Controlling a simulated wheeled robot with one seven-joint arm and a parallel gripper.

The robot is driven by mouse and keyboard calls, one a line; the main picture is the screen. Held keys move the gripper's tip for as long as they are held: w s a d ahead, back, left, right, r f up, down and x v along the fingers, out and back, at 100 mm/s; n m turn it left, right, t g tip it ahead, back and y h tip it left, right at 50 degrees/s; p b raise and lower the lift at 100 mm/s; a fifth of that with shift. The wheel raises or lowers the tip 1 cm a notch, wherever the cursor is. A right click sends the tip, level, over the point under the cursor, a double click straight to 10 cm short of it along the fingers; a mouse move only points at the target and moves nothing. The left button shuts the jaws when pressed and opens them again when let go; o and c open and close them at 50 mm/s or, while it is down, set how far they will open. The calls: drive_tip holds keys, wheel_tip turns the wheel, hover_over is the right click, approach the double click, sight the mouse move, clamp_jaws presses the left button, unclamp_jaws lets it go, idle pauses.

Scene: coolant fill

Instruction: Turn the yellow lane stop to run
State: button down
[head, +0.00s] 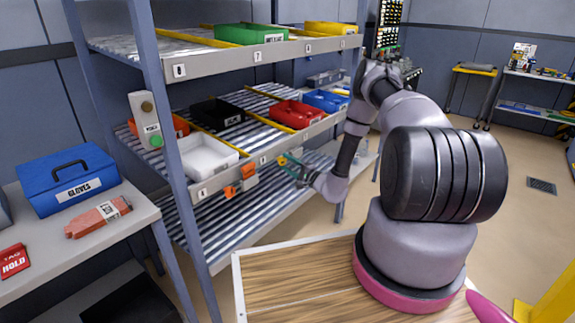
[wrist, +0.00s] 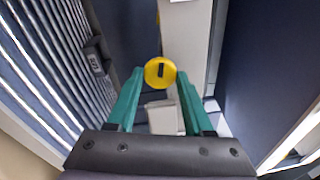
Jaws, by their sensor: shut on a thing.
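The yellow lane stop (wrist: 160,72) shows in the wrist view as a round yellow knob with a short dark bar on its face. The bar runs roughly up and down in that view. My gripper (wrist: 156,82) has its teal fingertips on both sides of the knob, shut on it. In the head view my gripper (head: 286,162) is at the front rail of the middle shelf, right of an orange fitting (head: 243,178). The knob is too small and covered there to make out clearly.
The middle shelf (head: 262,158) holds white, black, red and blue bins behind the rail. A post with a green button (head: 156,141) stands at the left. A side table carries a blue gloves box (head: 70,180). A dark labelled block (wrist: 95,62) sits left of my fingers.

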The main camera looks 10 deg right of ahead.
drive_tip(key=shift+f+n, duration=0.1)
drive_tip(key=shift+n, duration=1)
drive_tip(key=shift+c, duration=1.6)
unclamp_jaws()
drive_tip(key=shift+s+d, duration=0.1)
drive_tip(key=v, duration=1)
drive_tip(key=shift+s, duration=0.25)
drive_tip(key=shift+d, duration=0.1)
